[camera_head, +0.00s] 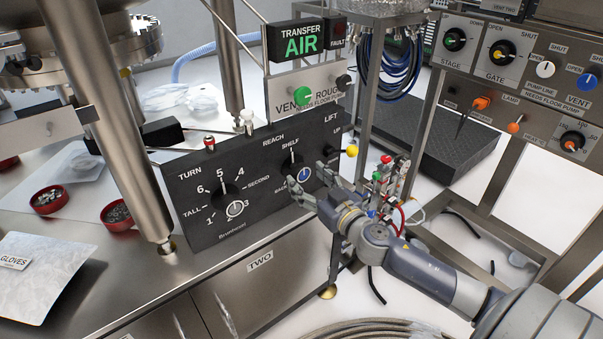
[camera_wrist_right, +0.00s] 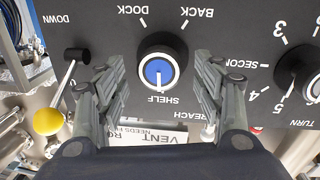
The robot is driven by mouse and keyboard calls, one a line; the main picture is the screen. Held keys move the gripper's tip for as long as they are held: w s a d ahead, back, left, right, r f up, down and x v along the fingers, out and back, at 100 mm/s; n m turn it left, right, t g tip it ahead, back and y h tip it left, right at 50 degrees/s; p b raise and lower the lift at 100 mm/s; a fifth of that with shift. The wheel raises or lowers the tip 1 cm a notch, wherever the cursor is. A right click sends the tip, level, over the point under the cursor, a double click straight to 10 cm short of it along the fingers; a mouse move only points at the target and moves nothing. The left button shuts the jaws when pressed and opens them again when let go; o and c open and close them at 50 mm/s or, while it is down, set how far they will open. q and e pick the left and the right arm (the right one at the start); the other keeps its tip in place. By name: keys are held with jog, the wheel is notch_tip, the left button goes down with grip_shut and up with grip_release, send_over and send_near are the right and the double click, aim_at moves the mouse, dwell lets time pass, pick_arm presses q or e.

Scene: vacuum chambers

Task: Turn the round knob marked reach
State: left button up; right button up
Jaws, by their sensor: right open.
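The reach knob (camera_head: 304,174) is round and black with a blue cap, on the dark panel (camera_head: 200,180) under the REACH label. In the right wrist view the reach knob (camera_wrist_right: 160,72) has a white line pointing to SHELF; DOCK and BACK are the other marks. My right gripper (camera_head: 311,184) is open and in front of the panel. In the wrist view its two fingers (camera_wrist_right: 160,85) stand one on each side of the knob, with gaps between. I cannot tell how far the tips are from the panel face. My left gripper is not in view.
The TURN knob (camera_head: 235,208) is to the left on the same panel. The lift lever with a yellow ball (camera_head: 352,151) sticks out at the right, close to my right gripper. A metal post (camera_head: 125,130) stands at the left. Small coloured valves (camera_head: 384,175) stand behind my wrist.

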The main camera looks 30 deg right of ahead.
aim_at(304, 175)
jog(key=shift+w, duration=1.8)
jog(key=shift+c, duration=0.6)
jog(key=c, duration=0.9)
